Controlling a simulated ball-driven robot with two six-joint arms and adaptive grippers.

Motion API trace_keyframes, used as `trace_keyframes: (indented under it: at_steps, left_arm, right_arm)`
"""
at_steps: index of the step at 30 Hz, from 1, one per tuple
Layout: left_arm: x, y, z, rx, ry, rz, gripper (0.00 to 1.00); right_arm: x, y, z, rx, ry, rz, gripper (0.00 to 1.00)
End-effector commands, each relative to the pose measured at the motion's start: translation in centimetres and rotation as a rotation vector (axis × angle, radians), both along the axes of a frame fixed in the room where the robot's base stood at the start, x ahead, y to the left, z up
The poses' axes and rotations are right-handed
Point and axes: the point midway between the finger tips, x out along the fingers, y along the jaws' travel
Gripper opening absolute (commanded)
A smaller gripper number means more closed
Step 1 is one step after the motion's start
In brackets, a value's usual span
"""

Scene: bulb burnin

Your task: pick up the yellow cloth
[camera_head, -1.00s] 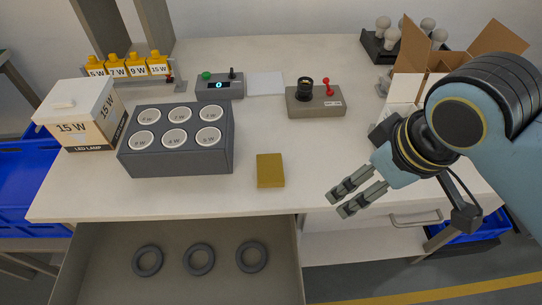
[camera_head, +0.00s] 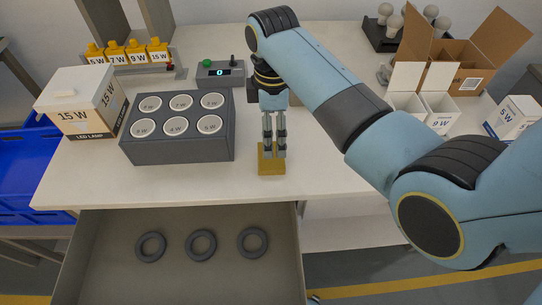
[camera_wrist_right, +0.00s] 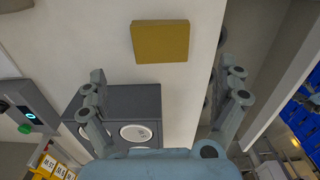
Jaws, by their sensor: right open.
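The yellow cloth (camera_head: 272,168) is a folded, mustard-coloured block lying flat on the white table near its front edge. It also shows in the right wrist view (camera_wrist_right: 160,42), at the top middle. My right gripper (camera_head: 273,155) has its fingers pointing down over the cloth in the head view, covering part of it. In the right wrist view the two fingers of my right gripper (camera_wrist_right: 168,82) are spread wide, with nothing between them and the cloth beyond the tips. Whether the fingers touch the cloth cannot be told. My left gripper is not in view.
A dark grey block with several round labelled sockets (camera_head: 223,150) stands just left of the cloth. An open drawer (camera_head: 110,255) with 3 grey rings lies below the table's front edge. A controller box (camera_head: 207,80) and an open cardboard box (camera_head: 440,50) stand further back.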

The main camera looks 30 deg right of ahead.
Motion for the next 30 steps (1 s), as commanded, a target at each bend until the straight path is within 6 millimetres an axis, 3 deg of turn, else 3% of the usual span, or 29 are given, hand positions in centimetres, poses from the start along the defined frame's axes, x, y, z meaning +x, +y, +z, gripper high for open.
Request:
trace_keyframes:
  at_steps: [3, 11, 18, 27, 30]
  left_arm:
    - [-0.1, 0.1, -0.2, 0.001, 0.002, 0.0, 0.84]
    - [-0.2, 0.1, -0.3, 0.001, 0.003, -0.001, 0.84]
    - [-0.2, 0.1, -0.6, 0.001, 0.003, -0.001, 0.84]
    - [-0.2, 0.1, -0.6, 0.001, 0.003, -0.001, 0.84]
    - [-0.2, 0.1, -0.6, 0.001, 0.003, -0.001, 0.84]
  right_arm:
    - [-0.1, 0.0, -2.2, 0.0, 0.002, -0.001, 1.0]
    - [0.0, 0.1, -4.5, 0.0, 0.001, -0.003, 1.0]
    - [0.1, 0.3, -8.2, 0.0, -0.001, -0.005, 1.0]
    - [0.0, 0.3, -8.8, 0.0, -0.002, -0.005, 1.0]
    - [0.0, 0.3, -8.7, 0.0, -0.002, -0.005, 0.87]
